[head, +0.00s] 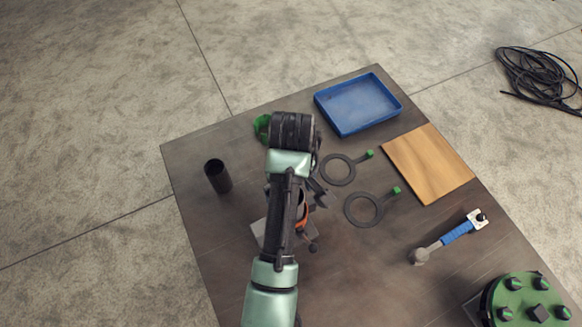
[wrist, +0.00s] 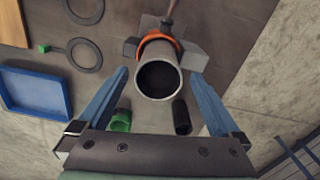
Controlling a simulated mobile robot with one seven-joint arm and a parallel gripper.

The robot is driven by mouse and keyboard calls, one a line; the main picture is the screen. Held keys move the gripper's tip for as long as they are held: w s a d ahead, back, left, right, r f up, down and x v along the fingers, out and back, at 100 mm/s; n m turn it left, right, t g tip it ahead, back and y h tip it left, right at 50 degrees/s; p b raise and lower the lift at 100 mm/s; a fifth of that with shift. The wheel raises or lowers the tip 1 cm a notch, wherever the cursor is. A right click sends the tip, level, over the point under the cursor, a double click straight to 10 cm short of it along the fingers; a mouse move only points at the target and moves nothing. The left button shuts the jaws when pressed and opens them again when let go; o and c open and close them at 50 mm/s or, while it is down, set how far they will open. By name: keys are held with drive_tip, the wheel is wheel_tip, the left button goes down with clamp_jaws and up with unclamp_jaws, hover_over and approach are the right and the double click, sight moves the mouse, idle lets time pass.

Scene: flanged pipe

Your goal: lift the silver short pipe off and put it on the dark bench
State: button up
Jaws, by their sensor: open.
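The silver short pipe (wrist: 158,48) stands in the middle of the wrist view, its open end facing the camera. An orange ring (wrist: 163,38) goes around it behind the open end, with a grey block (wrist: 196,60) beyond. My gripper (wrist: 159,76) is open, with one blue finger on each side of the pipe and visible gaps between; how deep the tips reach is unclear. In the head view my arm hides most of the pipe, and the orange ring (head: 304,214) shows beside it. The dark bench (head: 225,250) lies under everything.
A black tube (head: 217,176) stands left of my arm, and a green piece (head: 262,127) lies behind it. Two dark rings (head: 337,170) with green tabs, a blue tray (head: 358,104), a wooden board (head: 428,163) and a blue-handled tool (head: 450,236) are to the right. The bench's left front is bare.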

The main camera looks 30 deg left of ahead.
drive_tip(key=shift+w+a+f+p, duration=0.15)
drive_tip(key=shift+f+p, duration=0.75)
drive_tip(key=shift+f, duration=1.6)
clamp_jaws()
